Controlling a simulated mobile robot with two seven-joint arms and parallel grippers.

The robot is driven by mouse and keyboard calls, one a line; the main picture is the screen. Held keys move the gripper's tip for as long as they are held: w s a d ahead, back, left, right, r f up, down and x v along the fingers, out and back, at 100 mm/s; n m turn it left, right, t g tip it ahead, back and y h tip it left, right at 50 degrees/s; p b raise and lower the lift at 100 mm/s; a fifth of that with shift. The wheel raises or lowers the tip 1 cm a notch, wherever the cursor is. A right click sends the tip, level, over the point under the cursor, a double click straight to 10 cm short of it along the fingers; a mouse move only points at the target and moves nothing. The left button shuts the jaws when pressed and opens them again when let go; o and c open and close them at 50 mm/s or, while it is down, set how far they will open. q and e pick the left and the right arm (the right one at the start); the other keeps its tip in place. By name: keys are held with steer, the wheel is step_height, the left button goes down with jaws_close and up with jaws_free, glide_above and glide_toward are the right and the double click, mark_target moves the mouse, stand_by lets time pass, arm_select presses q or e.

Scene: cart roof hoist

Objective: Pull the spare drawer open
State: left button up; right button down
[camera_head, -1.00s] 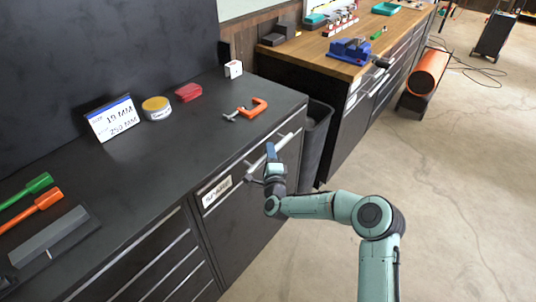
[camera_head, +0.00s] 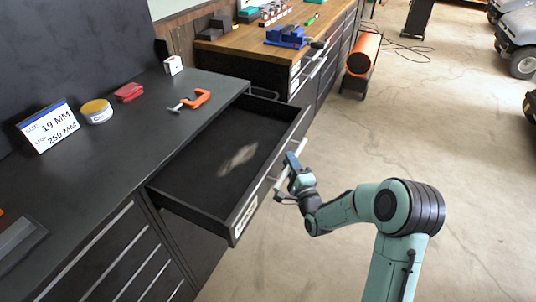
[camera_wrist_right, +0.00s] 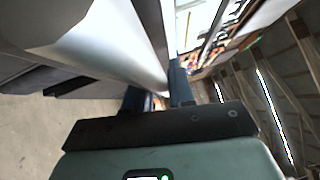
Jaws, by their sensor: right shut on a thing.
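The spare drawer (camera_head: 243,219) is pulled well out from under the dark workbench, and its open inside shows. A small pale patch (camera_head: 238,158) shows on its dark floor; I cannot tell what it is. A white label is at the near end of its front. My right gripper (camera_head: 291,163) is at the silver bar handle (camera_head: 302,149) on the drawer front. In the right wrist view the gripper's dark fingers (camera_wrist_right: 158,100) are shut on the handle, beside a large shiny metal surface. My left gripper is not in view.
On the bench (camera_head: 110,180) are a size sign (camera_head: 48,126), a yellow-topped tin (camera_head: 96,111), a red block (camera_head: 129,92) and an orange clamp (camera_head: 190,101). A wooden-topped bench with a blue vise (camera_head: 287,37) stands behind.

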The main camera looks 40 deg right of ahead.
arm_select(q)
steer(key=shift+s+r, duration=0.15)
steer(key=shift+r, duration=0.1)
arm_select(e)
steer(key=s, duration=0.1)
steer(key=s+d, duration=0.1)
steer(key=s, duration=0.1)
steer(key=s+d, duration=0.1)
steer(key=shift+s, duration=0.15)
steer(key=c, duration=1.1)
jaws_free()
steer(key=shift+o, duration=0.2)
steer(key=shift+a, duration=0.1)
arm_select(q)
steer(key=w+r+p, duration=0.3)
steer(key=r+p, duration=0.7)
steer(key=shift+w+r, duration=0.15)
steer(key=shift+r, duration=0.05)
arm_select(e)
steer(key=v, duration=1.3)
